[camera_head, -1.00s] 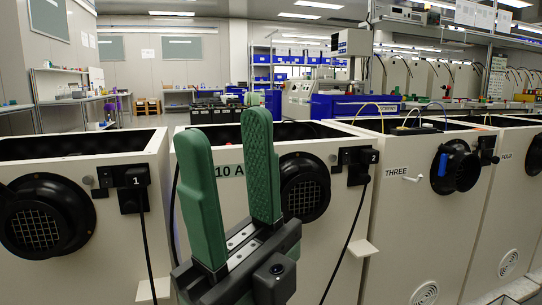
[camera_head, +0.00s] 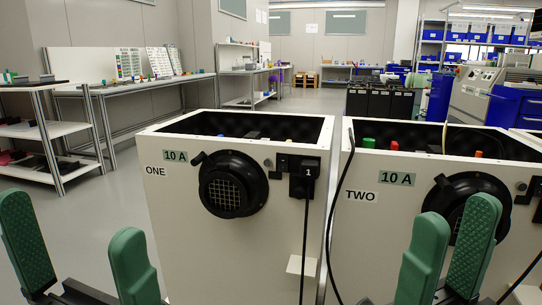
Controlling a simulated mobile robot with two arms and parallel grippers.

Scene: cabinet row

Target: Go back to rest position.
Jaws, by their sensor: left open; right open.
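My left gripper (camera_head: 82,262) is at the lower left of the head view, with its two green fingers spread wide and nothing between them. My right gripper (camera_head: 447,258) is at the lower right, in front of the cabinet marked TWO. Its green fingers stand apart with a narrower gap in the picture, and I see nothing held. Both grippers stand upright and low in the view. The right gripper's fingers hide part of the front of cabinet TWO and its round black vent.
Cabinet ONE (camera_head: 256,255) stands in the middle, with a round black vent (camera_head: 233,184), a plug marked 1 (camera_head: 304,177) and a hanging black cable. Cabinet TWO (camera_head: 365,225) stands to its right. Shelves (camera_head: 45,131) and a long bench (camera_head: 150,84) line the left. Grey floor between is clear.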

